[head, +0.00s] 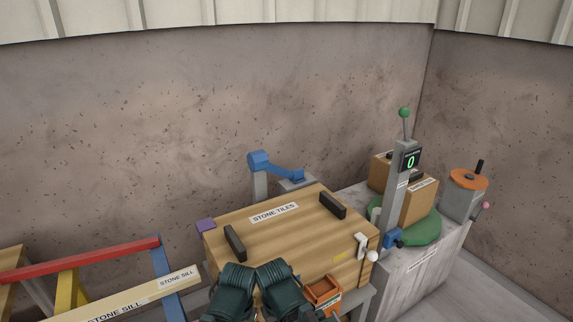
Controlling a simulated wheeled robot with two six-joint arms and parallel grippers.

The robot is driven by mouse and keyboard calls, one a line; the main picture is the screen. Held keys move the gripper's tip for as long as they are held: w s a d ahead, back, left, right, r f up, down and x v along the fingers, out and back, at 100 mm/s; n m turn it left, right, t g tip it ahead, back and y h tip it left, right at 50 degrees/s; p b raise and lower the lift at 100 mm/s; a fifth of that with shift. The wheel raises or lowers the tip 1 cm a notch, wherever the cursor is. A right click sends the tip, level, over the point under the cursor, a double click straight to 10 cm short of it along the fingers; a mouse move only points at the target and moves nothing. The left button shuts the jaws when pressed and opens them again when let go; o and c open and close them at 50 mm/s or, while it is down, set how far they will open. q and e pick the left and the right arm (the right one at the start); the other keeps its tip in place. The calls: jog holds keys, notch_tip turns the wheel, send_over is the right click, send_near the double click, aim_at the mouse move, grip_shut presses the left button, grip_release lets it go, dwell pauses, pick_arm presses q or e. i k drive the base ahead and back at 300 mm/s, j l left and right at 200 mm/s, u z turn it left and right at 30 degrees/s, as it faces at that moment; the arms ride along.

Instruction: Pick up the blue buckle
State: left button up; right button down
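A small blue piece (393,237) sits low on the front of a grey post at the right, beside a green round plate. It may be the blue buckle, but it is too small to make out its shape. A larger blue clamp-like arm (275,168) stands on a grey post behind the wooden crate. I cannot tell for sure which blue part is the buckle.
The "STONE TILES" crate (285,232) has two black handles. A cardboard box (405,190) stands on the green plate (421,232). Red, yellow and blue bars fill the left.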

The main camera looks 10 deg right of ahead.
aim_at(298, 177)
jog(key=i+l+u, duration=0.1)
jog(key=l, duration=1.15)
jog(key=i+l+u, duration=0.1)
jog(key=l, duration=1.15)
jog(key=i+l, duration=0.15)
jog(key=l, duration=1.1)
jog(key=i+l+u, duration=0.1)
jog(key=i, duration=0.9)
